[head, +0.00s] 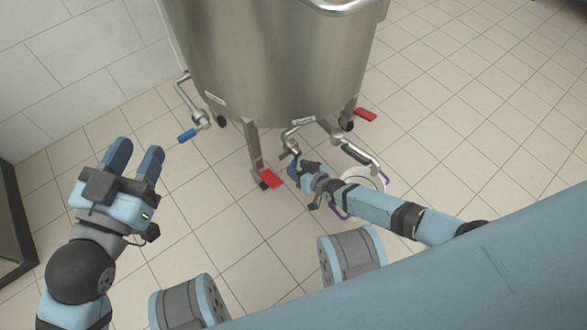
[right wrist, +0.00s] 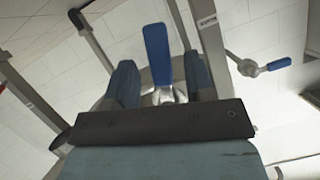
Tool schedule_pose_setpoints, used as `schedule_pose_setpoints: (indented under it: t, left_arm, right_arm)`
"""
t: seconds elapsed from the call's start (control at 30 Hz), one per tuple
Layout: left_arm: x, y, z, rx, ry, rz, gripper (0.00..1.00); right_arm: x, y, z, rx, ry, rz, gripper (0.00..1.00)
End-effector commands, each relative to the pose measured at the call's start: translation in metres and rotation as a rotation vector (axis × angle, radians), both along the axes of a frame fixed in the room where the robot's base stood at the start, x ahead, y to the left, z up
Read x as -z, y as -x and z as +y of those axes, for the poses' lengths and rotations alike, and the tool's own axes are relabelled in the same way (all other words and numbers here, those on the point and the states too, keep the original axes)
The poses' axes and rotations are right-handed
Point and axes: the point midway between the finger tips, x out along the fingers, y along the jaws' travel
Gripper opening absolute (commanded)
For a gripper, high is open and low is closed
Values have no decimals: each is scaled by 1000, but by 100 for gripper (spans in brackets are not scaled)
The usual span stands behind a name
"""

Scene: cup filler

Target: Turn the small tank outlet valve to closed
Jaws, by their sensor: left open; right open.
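The steel tank (head: 275,60) stands on legs at the top of the head view. An outlet pipe with a valve (head: 291,150) comes from its underside, below a small label. My right gripper (head: 297,168) is at this valve and covers most of its handle. In the right wrist view, a flat blue valve handle (right wrist: 157,50) stands between the two spread fingers of my right gripper (right wrist: 160,72); contact cannot be told. My left gripper (head: 136,158) is open and empty, raised over the floor at the left.
A second valve with a blue handle (head: 187,135) is on the tank's left side; a blue-handled valve also shows at right in the right wrist view (right wrist: 278,64). Red caster pedals (head: 271,178) stick out at the legs. A pipe (head: 355,152) runs beside my right gripper. Tiled floor is clear at right.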

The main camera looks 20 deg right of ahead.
Motion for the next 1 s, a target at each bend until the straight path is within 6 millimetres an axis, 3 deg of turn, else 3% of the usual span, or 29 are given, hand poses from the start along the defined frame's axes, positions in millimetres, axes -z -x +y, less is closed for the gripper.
schedule_pose_setpoints:
  t: [0.2,0.53,0.77,1.0]
  left_arm:
    - [-3,-7,4,-3,-46,-84,43]
    - [-7,-6,5,0,-59,-103,43]
    - [-6,-6,5,-2,-54,-95,43]
    - [-5,-7,4,-6,-47,-90,43]
  right_arm:
    - [9,-19,9,0,-1,0,49]
    - [9,-21,10,0,-1,1,49]
    - [9,-21,10,0,-1,1,0]
    - [9,-21,9,0,-3,2,0]
